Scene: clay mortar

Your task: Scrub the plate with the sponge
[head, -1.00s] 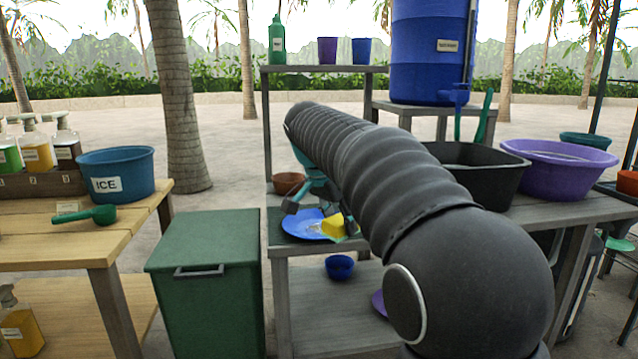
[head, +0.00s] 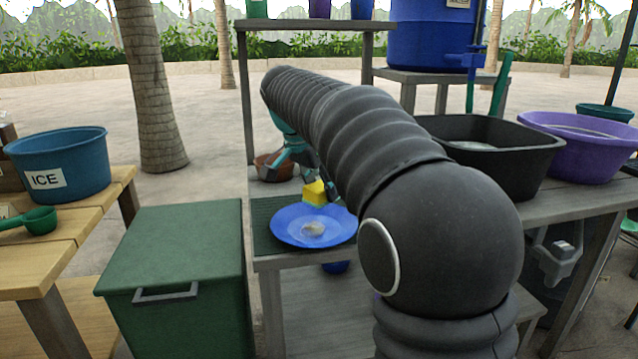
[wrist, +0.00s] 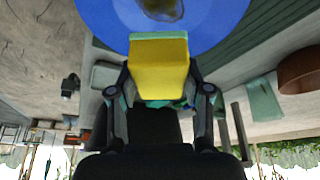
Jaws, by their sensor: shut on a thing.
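A blue plate (head: 290,231) lies on the dark green mat (head: 262,206) on the grey table. A pale brownish smear (head: 314,229) shows near its middle. My gripper (head: 308,178) is shut on a yellow sponge (head: 315,193) and holds it over the plate's far side. In the wrist view the sponge (wrist: 159,68) sits between the two fingers, with the blue plate (wrist: 105,22) beyond it. The sponge appears raised off the plate, though the exact gap is hard to tell. My arm hides part of the table to the right.
A brown bowl (head: 275,167) stands behind the plate. A black basin (head: 490,145) and a purple basin (head: 582,145) stand to the right. A green lidded bin (head: 180,270) is at the left front. A blue bowl (head: 336,267) sits on the shelf below.

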